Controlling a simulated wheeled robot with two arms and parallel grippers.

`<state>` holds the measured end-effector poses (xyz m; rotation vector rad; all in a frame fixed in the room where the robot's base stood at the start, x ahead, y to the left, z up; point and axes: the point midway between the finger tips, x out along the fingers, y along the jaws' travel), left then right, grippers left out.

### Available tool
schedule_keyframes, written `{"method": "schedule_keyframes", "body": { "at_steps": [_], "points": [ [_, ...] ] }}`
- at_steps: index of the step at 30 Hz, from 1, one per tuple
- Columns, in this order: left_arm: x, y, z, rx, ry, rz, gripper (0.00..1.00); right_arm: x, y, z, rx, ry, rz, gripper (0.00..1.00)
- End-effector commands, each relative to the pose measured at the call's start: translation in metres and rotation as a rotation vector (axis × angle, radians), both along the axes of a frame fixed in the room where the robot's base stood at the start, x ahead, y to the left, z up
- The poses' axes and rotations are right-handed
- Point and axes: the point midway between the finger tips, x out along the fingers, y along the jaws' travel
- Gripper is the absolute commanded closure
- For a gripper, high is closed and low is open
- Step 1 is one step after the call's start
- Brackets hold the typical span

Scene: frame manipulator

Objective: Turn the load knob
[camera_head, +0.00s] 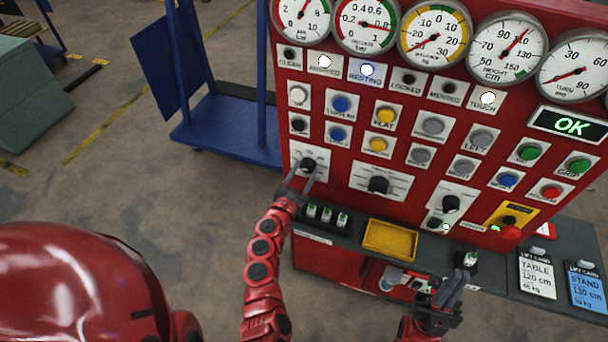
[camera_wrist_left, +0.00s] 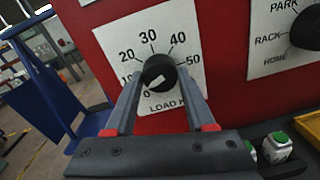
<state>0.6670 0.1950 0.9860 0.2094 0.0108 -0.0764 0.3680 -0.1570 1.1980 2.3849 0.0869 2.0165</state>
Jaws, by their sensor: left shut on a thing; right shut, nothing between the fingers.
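The load knob (camera_wrist_left: 159,73) is a black round knob on a white plate marked 0 to 50 in the left wrist view. It also shows at the lower left of the red panel in the head view (camera_head: 308,164). My left gripper (camera_wrist_left: 160,84) has its two fingers on either side of the knob and is shut on it. A pale mark on the knob's face shows, but which number it points to is unclear. In the head view my left gripper (camera_head: 300,178) reaches up to the panel. My right gripper (camera_head: 447,296) is shut and empty, low in front of the shelf.
The red panel carries gauges, lamps and buttons, with a second knob (camera_head: 378,185) to the right. Below it, a shelf holds a yellow tray (camera_head: 390,239), small white-and-green items (camera_head: 327,215) and cards (camera_head: 538,274). A blue cart (camera_head: 225,130) stands at the left.

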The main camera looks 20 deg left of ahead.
Motion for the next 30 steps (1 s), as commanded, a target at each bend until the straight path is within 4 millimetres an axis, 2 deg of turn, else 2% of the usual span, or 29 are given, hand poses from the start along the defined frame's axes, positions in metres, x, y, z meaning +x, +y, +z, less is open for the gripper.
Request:
{"method": "schedule_keyframes", "body": {
  "at_steps": [30],
  "points": [
    [0.0, -0.001, -0.002, 0.968, -0.037, 0.003, 1.0, 0.0, 0.0, -0.067, 0.0, 0.0, 0.0, 1.0]
  ]
}}
